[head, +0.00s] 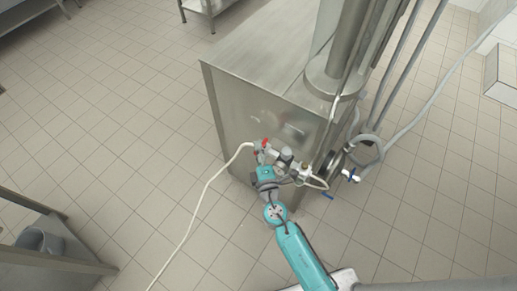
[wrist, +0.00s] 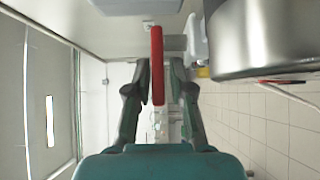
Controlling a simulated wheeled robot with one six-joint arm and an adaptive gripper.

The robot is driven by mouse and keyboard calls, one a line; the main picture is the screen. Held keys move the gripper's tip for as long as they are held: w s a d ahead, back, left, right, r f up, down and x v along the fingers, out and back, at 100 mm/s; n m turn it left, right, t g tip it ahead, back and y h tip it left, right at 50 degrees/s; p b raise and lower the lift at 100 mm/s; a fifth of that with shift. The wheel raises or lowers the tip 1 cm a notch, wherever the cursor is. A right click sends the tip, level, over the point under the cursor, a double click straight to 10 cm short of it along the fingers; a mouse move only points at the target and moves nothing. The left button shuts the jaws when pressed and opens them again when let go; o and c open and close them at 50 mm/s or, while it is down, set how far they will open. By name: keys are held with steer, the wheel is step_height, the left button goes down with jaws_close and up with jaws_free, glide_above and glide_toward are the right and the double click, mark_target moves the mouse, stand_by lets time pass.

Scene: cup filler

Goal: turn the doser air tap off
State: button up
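A red lever handle (wrist: 157,66) stands upright in the wrist view, between the fingertips of my gripper (wrist: 160,75). The left finger is close beside it, and a gap shows on the right, so the fingers are open around it. Whether the left finger touches it I cannot tell. In the head view my gripper (head: 266,160) is at the valve assembly (head: 286,160) on the steel cabinet's front. A small red part (head: 264,145) shows there just beyond the gripper. Which tap is the doser air tap is not labelled.
A second red lever (wrist: 281,81) lies sideways by a steel cylinder (wrist: 262,35). Blue handles (head: 327,196) sit right of my gripper. A white hose (head: 205,188) runs down left from the steel cabinet (head: 255,55). Grey pipes (head: 400,75) stand at right.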

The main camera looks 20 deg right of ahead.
steer(key=s, duration=1.2)
steer(key=shift+a, duration=0.3)
steer(key=s+d+f+m+g+y, duration=0.1)
steer(key=s+d+m+g, duration=0.15)
steer(key=s, duration=0.55)
steer(key=s+d+f+m+g, duration=0.15)
steer(key=s+m, duration=0.25)
steer(key=s, duration=0.4)
steer(key=s+d+r+m, duration=0.2)
steer(key=s+r+m, duration=0.9)
steer(key=s+r, duration=0.2)
steer(key=shift+s+d+r+t, duration=0.2)
steer(key=shift+r+t, duration=0.2)
steer(key=shift+r, duration=0.35)
